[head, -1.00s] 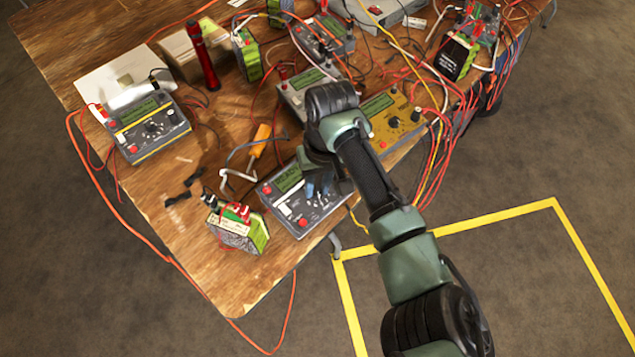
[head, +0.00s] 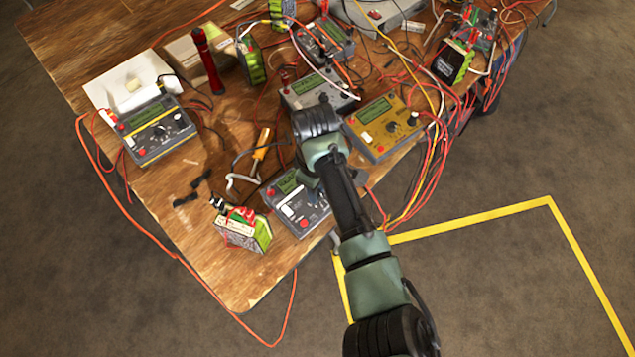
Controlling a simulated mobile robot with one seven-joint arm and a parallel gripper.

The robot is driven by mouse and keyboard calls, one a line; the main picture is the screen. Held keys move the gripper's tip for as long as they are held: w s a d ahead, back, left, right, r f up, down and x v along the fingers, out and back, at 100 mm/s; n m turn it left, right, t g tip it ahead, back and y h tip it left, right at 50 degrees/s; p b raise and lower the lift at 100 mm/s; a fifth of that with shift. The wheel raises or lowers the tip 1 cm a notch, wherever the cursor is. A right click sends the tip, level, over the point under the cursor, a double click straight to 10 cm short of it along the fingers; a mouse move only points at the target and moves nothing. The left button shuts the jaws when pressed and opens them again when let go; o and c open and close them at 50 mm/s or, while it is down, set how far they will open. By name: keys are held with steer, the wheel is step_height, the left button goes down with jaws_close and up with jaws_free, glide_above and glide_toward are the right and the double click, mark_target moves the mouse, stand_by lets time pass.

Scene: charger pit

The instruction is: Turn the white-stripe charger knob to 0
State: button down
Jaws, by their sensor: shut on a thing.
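The grey charger (head: 283,187) at the table's near edge has a green display, a white switch and a red button. Another grey charger (head: 322,92) with a pale front edge stands behind my wrist.
A yellow charger (head: 368,112) stands close right of my arm. A yellow-striped charger (head: 155,132) is at left. A green battery pack (head: 243,232) sits left of the near charger. An orange-handled tool (head: 262,143) and loose cables lie behind it. Red cables crowd the right side.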

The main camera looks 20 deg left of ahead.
steer(key=n+p, duration=0.2)
steer(key=n, duration=0.3)
steer(key=shift+s+r+n+t+p, duration=0.1)
steer(key=shift+r+n+t+p, duration=0.05)
steer(key=shift+n+t+p, duration=0.55)
steer(key=shift+n+p, duration=0.4)
steer(key=shift+n, duration=1.1)
steer(key=c, duration=0.7)
jaws_free()
steer(key=r, duration=0.4)
steer(key=s+r, duration=0.1)
steer(key=r, duration=0.3)
steer(key=s+r, duration=0.1)
steer(key=r, duration=0.3)
steer(key=shift+s+d+r, duration=0.2)
steer(key=shift+d+r, duration=0.05)
steer(key=shift+d, duration=0.05)
steer(key=shift+p, duration=0.3)
